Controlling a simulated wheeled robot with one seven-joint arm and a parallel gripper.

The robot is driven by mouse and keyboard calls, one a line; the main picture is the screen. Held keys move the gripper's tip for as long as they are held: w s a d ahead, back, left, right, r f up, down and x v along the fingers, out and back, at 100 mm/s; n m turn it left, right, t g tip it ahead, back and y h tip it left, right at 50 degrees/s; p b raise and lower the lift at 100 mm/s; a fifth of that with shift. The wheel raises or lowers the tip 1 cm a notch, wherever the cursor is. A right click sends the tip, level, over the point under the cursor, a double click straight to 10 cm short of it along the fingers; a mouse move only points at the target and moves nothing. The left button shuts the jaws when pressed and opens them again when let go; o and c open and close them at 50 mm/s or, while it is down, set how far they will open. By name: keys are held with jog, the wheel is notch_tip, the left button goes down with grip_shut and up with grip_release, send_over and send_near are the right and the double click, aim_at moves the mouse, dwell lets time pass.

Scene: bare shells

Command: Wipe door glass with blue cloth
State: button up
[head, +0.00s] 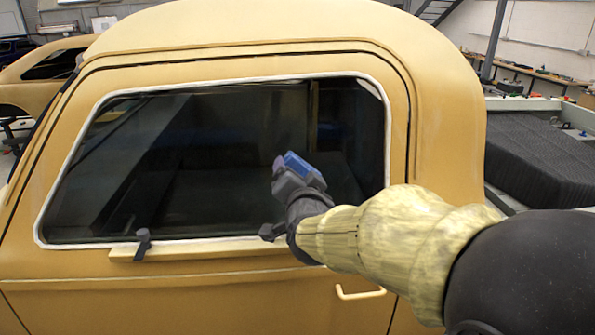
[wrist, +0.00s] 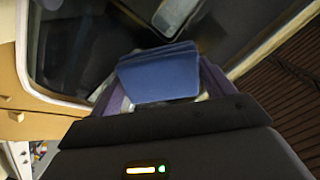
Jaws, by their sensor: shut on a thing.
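The door glass (head: 200,165) is a dark window in a white-edged frame on the yellow vehicle door. It also fills the upper part of the wrist view (wrist: 85,50). My gripper (head: 298,172) is in front of the right part of the glass, shut on the folded blue cloth (head: 304,163). In the wrist view the cloth (wrist: 160,73) is a flat blue pad sticking out past the jaws. I cannot tell whether the cloth touches the glass.
A dark clamp (head: 143,243) sits on the ledge (head: 190,248) below the window, with another (head: 271,231) by my wrist. A pale door handle (head: 360,293) is lower right. A ribbed dark bed (head: 540,160) is at right. Another yellow shell (head: 35,85) stands behind left.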

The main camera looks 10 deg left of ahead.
jog(key=shift+s+d, duration=0.1)
jog(key=shift+s, duration=0.15)
jog(key=p+v, duration=0.1)
jog(key=v, duration=0.2)
dwell(0.4)
dwell(0.4)
